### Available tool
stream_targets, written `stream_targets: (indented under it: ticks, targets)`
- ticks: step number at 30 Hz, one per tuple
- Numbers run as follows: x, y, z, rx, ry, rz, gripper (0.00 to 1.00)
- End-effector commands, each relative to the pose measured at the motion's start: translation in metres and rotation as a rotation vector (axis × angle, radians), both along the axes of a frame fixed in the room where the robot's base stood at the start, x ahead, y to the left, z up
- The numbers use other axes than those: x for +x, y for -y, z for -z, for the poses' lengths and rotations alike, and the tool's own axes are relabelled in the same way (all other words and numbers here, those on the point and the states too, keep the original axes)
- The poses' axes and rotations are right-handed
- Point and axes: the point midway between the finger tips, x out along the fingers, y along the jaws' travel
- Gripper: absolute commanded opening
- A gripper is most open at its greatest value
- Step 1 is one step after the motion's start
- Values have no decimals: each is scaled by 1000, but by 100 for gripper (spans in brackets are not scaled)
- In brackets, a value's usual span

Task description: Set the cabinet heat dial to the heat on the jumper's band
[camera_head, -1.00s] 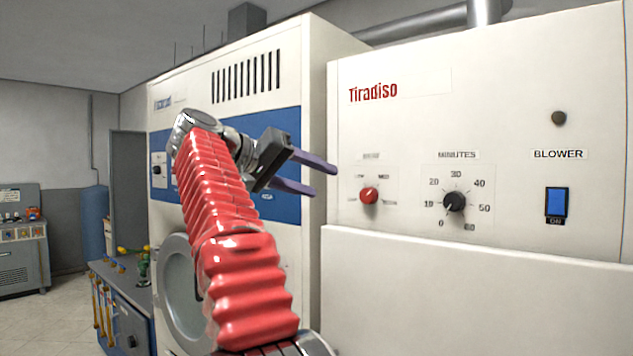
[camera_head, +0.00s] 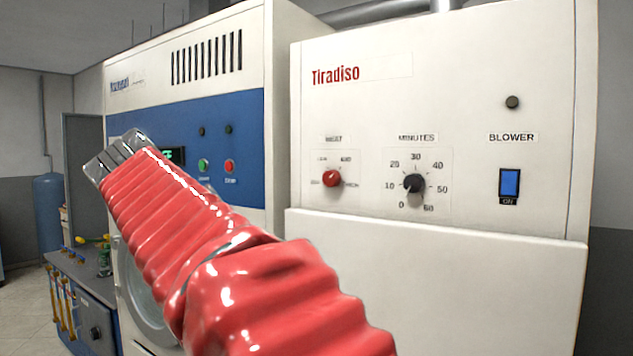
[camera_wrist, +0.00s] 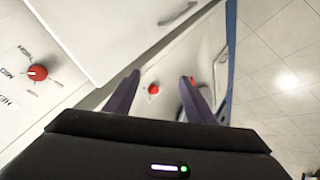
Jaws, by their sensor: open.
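The heat dial (camera_head: 332,177) is a small red knob on the white Tiradiso cabinet (camera_head: 440,80), left of the minutes dial. Its printed labels are too small to read surely in the head view. No jumper or band shows.
The minutes dial (camera_head: 413,183) is black with a grey pointer end. The blue BLOWER switch (camera_head: 509,183) is to its right. A white and blue machine (camera_head: 190,100) with green and red buttons stands at left. A bench (camera_head: 70,265) stands beyond it. Open tiled floor (camera_wrist: 285,65) shows at right.

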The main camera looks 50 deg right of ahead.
Motion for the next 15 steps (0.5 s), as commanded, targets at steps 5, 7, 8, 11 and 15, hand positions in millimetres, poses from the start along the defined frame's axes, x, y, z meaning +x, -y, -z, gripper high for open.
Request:
stream_targets:
  ticks: [5, 7, 8, 11, 15]
  targets:
    - [-23, -44, 51, 109, -14, -117, 50]
    - [-32, -62, 72, 152, -20, -159, 50]
    - [-37, -69, 81, 172, -20, -175, 50]
    - [-53, -94, 112, 236, -22, -230, 50]
    - [-78, -128, 156, 328, -22, -296, 50]
